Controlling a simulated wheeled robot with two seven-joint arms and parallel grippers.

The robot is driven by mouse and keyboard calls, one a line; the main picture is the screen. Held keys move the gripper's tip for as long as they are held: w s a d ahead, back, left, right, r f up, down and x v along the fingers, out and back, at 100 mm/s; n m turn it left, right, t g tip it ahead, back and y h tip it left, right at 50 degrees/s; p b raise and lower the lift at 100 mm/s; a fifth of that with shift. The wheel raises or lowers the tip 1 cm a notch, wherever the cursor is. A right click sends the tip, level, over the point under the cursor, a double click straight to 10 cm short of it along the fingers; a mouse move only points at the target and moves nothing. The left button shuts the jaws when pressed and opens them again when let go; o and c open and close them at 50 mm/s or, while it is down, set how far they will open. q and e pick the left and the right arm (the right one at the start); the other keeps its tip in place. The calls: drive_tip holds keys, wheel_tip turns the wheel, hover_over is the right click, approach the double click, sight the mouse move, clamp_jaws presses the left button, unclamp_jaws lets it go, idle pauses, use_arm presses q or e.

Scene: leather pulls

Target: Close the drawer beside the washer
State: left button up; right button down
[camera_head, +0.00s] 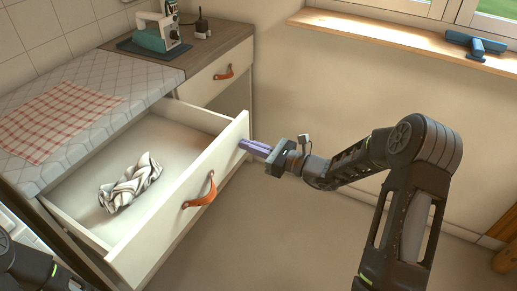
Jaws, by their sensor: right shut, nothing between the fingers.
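The open drawer (170,221) is cream white with an orange leather pull (201,191) on its front. It is pulled well out from under the quilted top and holds a crumpled striped cloth (131,182). My right gripper (246,145) is shut and empty. Its fingertips are at the drawer front near its far right end, beyond the pull; I cannot tell whether they touch it. Part of my left arm (35,262) shows at the bottom left, but its gripper is not in view. I cannot make out the washer for certain.
A quilted cover (120,75) with a red checked cloth (60,121) lies over the top. Beside it a wooden counter (212,49) carries a teal iron-like appliance (158,34). A second drawer (213,80) below it is shut. The floor (270,235) before the drawer is clear.

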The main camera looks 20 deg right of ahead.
drive_tip(key=shift+w, duration=0.1)
idle(0.3)
drive_tip(key=b+x, duration=0.6)
drive_tip(key=x, duration=2)
drive_tip(key=shift+w+a+f, duration=0.1)
drive_tip(key=shift+w+a, duration=0.15)
drive_tip(key=shift+w, duration=0.05)
drive_tip(key=shift+w+a, duration=0.35)
drive_tip(key=shift+w, duration=0.1)
drive_tip(key=shift+r, duration=0.35)
drive_tip(key=shift+r, duration=0.15)
